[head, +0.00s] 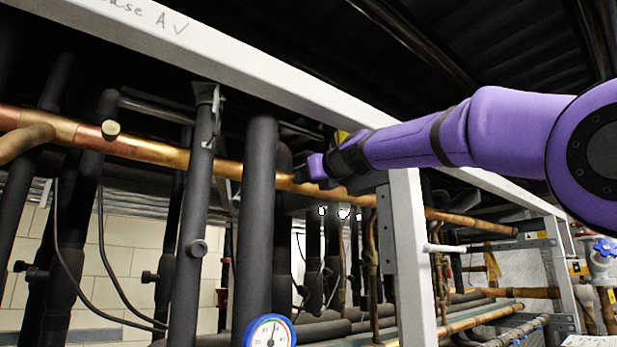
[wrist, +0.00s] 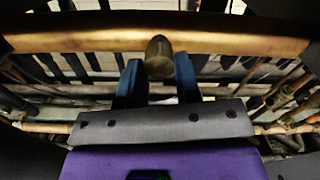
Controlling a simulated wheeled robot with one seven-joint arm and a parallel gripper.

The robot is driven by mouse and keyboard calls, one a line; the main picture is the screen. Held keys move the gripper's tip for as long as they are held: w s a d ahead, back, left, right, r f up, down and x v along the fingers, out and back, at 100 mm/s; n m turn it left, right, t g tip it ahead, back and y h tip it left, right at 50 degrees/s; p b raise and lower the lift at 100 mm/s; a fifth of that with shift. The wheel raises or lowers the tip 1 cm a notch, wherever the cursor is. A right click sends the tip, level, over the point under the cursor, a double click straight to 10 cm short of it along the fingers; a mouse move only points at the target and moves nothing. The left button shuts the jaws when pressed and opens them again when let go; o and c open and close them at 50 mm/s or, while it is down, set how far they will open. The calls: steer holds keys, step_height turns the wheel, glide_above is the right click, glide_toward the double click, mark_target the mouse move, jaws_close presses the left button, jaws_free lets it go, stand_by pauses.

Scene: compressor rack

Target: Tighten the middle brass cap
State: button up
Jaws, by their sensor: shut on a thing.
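The brass cap (wrist: 158,57) stands out from the copper pipe (wrist: 90,40) in the wrist view. My gripper (wrist: 159,72) has its two blue fingers on either side of the cap and is shut on it. The cap's end shows between the fingertips. In the head view my gripper (head: 308,169) is at the copper pipe (head: 170,154), just right of a thick black pipe. There the held cap is hidden behind my gripper. Another brass cap (head: 110,129) sits further left on the same pipe.
A white frame beam (head: 240,75) runs above the pipe, and a white post (head: 408,250) stands right of my gripper. Thick black pipes (head: 260,220) rise close to its left. A blue-rimmed gauge (head: 270,333) is below.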

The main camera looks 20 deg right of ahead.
steer(key=o, duration=0.9)
steer(key=shift+n, duration=0.3)
